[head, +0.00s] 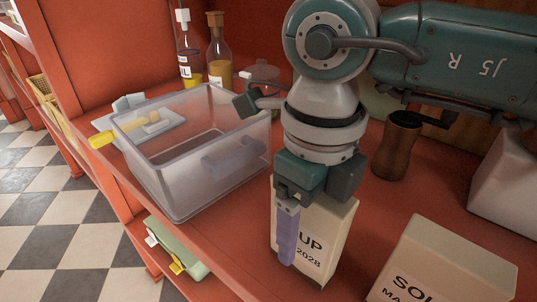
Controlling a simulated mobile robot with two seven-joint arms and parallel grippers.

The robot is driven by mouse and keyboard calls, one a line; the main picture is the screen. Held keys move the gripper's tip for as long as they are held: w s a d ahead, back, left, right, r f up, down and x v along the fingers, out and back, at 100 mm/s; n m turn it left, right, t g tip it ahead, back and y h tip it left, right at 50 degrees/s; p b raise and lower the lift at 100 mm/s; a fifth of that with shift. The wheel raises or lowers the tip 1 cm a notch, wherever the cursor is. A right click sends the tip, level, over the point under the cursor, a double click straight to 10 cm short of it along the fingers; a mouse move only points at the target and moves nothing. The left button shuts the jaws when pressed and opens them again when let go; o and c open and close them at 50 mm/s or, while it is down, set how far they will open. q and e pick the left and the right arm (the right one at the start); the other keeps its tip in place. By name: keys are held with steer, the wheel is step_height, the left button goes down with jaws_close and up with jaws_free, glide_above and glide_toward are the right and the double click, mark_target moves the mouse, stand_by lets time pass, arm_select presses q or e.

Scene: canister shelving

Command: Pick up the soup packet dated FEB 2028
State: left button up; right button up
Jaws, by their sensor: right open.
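A cream soup packet (325,238) stands upright on the red shelf in the head view. Its printed face shows "UP" and "2028"; the rest of the print, including the month, is hidden. My right gripper (302,232) points down over this packet and is open. One purple-grey finger hangs in front of the packet's left part; the other finger is hidden. I cannot tell if the finger touches it. A second soup packet (445,262) is at the lower right, with "SOU" and "MA" showing and its lower part cut off by the frame. My left gripper is not in view.
A clear plastic bin (185,178) stands left of the packet. Two bottles (188,50) (218,62) and a glass jar (262,75) stand behind. A brown wooden grinder (397,148) and a white object (508,180) stand to the right. The shelf's front edge runs along the lower left.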

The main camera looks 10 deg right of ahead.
steer(key=shift+f, duration=0.25)
jaws_close()
stand_by(0.4)
